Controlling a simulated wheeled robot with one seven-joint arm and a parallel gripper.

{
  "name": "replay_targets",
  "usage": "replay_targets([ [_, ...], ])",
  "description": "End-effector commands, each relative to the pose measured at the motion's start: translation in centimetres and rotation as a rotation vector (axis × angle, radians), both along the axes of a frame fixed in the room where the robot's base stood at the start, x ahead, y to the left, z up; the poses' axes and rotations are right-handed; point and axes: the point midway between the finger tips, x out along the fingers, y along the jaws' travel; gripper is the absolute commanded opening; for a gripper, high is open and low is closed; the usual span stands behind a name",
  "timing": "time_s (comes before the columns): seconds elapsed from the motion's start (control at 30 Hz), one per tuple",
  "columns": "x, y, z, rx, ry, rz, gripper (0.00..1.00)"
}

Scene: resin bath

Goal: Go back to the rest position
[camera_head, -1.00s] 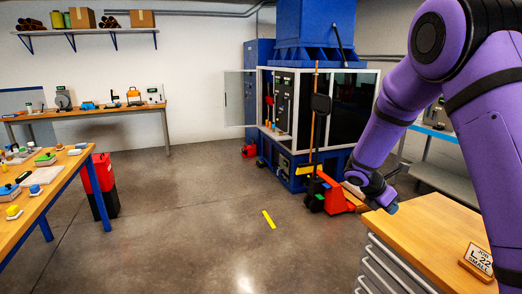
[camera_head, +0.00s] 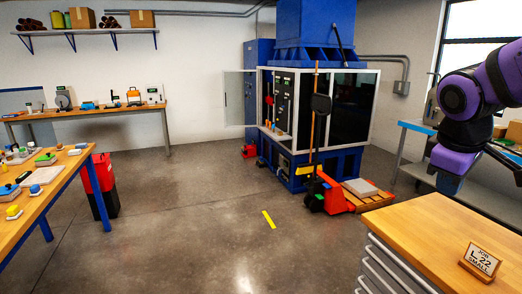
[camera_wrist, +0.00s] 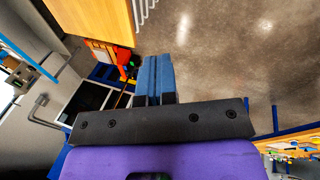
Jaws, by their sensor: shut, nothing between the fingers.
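My gripper (camera_head: 447,184) is at the right side of the head view, raised above the far edge of the wooden-topped drawer cabinet (camera_head: 425,228).
A job sign (camera_head: 481,260) stands on the cabinet top. Beyond are a red pallet truck (camera_head: 335,195) and a blue machine (camera_head: 318,100). A workbench (camera_head: 50,190) with small parts stands at left. The middle floor is clear.

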Motion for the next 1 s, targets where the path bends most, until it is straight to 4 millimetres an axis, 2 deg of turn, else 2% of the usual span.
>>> replay_targets([
  [0.03, -1.4, 0.3, 0.6, 0.036, -0.036, -0.047, 0.00],
  [0.3, -8.0, 2.4, 2.3, 0.246, -0.186, -0.294, 0.00],
  [0.5, -11.4, 3.8, 2.5, 0.368, -0.255, -0.422, 0.00],
  [0.7, -12.6, 4.3, 2.5, 0.418, -0.277, -0.475, 0.00],
  [1.0, -12.7, 4.3, 2.5, 0.419, -0.278, -0.476, 0.00],
])
